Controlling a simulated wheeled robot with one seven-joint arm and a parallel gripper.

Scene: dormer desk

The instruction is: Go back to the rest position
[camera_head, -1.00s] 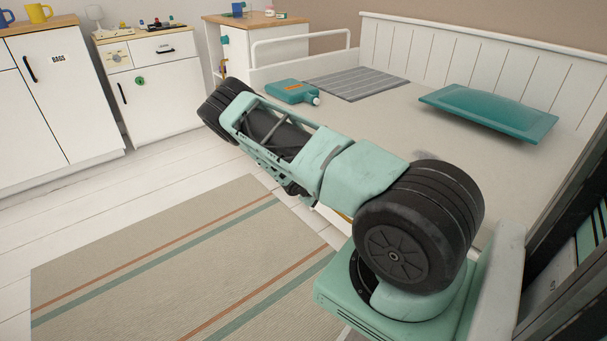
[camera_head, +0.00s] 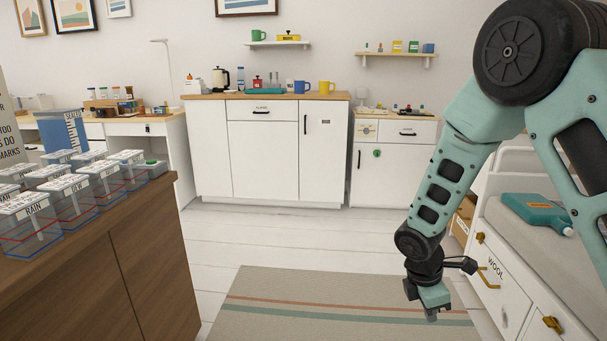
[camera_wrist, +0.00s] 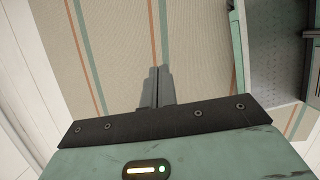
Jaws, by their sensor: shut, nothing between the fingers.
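My gripper (camera_head: 432,312) hangs at the end of my bent arm, pointing down over the striped rug (camera_head: 330,290) in the head view. In the wrist view my gripper's fingers (camera_wrist: 156,85) are together, with nothing between them, and the rug (camera_wrist: 115,55) lies below. The gripper is apart from the furniture around it. It hangs left of the white bed drawer (camera_head: 498,275) labelled WOOL.
A brown cabinet (camera_head: 150,270) with several labelled clear boxes stands at the left. White cabinets (camera_head: 260,160) with mugs and a kettle line the back wall. A teal bottle (camera_head: 536,212) lies on the bed at the right. The floor (camera_head: 225,225) between is clear.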

